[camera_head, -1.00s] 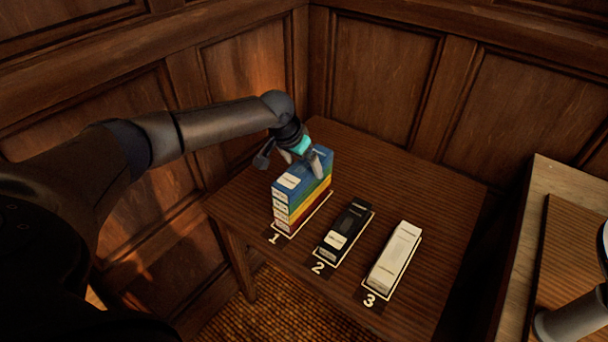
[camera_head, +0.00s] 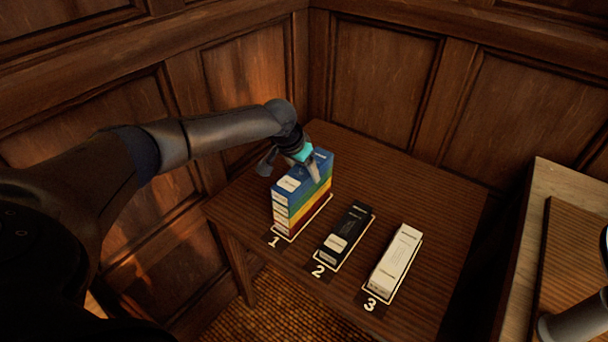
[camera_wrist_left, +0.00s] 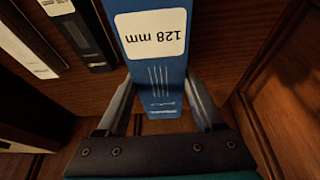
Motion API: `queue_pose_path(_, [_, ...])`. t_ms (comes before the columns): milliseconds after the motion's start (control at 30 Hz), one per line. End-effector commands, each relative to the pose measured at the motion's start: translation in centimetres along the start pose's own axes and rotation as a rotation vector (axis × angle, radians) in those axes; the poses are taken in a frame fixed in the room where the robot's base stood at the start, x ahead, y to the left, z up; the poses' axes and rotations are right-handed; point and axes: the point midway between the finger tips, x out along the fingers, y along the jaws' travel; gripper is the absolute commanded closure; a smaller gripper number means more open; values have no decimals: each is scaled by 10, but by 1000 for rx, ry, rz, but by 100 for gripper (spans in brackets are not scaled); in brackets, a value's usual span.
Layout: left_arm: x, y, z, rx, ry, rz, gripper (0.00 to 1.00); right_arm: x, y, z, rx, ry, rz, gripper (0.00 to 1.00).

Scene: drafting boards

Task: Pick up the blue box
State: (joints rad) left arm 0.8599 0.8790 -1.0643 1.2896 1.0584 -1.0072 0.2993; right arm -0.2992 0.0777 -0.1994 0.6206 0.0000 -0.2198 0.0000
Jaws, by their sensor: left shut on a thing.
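The blue box (camera_head: 292,182) is the top one of a stack of coloured boxes at the spot marked 1. Green, yellow and red boxes (camera_head: 297,217) lie under it. My left gripper (camera_head: 305,168) is over the far part of the stack, with its fingers on both sides of the blue box. In the left wrist view the blue box (camera_wrist_left: 170,75) with its white "128 mm" label runs between the two fingers (camera_wrist_left: 160,105), which are shut on it. The blue box still rests on the stack. My right gripper does not show clearly.
A black box (camera_head: 345,232) lies at the spot marked 2 and a white box (camera_head: 394,260) at the spot marked 3. The wooden table (camera_head: 420,180) has bare room behind them. Panelled walls stand close behind and to the left.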

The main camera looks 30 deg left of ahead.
Motion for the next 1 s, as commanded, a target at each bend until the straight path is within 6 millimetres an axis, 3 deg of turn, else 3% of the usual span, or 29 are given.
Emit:
queue_pose_path(33, [0, 0, 0, 0, -1, 0, 68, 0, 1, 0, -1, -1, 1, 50])
queue_pose_path(333, [0, 0, 0, 0, -1, 0, 100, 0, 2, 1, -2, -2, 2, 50])
queue_pose_path(667, [-5, 0, -3, 0, 2, 0, 100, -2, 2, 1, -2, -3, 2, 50])
queue_pose_path(867, [-38, 0, -17, 1, 5, 1, 100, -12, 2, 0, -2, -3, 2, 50])
queue_pose_path(1000, [-76, 0, -33, 0, 8, 0, 100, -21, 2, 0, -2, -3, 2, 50])
